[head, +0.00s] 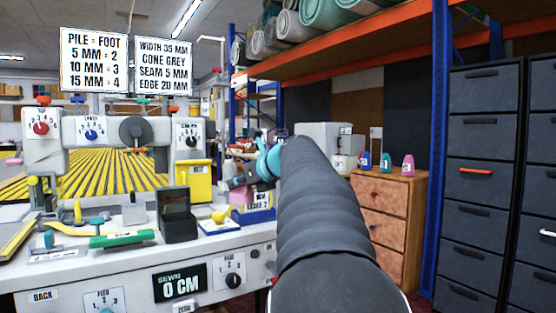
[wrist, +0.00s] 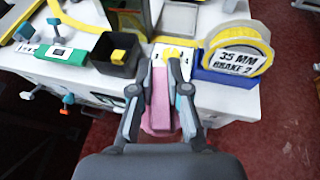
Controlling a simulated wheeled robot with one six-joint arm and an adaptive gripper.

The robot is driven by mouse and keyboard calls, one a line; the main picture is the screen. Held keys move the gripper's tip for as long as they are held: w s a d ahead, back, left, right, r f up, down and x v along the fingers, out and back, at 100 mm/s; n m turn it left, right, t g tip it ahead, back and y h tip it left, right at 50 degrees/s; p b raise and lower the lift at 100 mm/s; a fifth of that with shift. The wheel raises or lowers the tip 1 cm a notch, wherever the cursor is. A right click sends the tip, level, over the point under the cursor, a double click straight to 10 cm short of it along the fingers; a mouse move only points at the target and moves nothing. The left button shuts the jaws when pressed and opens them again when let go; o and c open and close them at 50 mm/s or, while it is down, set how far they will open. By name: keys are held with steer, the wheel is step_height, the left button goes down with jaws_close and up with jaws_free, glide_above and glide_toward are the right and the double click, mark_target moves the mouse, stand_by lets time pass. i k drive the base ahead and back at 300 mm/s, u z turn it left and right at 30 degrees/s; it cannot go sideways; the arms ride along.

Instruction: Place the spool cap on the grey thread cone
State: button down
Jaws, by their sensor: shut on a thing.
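My gripper (wrist: 159,78) is shut on a pink piece (wrist: 160,104), which lies lengthwise between the two fingers in the wrist view. In the head view my gripper (head: 238,182) is partly hidden by my arm, above the right end of the white machine table. A yellow knobbed piece (head: 221,216) sits on a white plate there, and it shows just beyond my fingertips in the wrist view (wrist: 176,53). I cannot tell whether it is the spool cap.
A black open box (wrist: 105,66) with a yellow block stands left of my gripper. A blue holder (wrist: 226,78) with a yellow tape roll, labelled 35 MM BRAKE 2, stands right. A sign (head: 163,67) reads CONE GREY. Red floor (wrist: 290,120) is clear at right.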

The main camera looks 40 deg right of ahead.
mark_target(228, 165)
steer(key=z, duration=0.75)
steer(key=i, duration=1.25)
steer(key=z, duration=0.15)
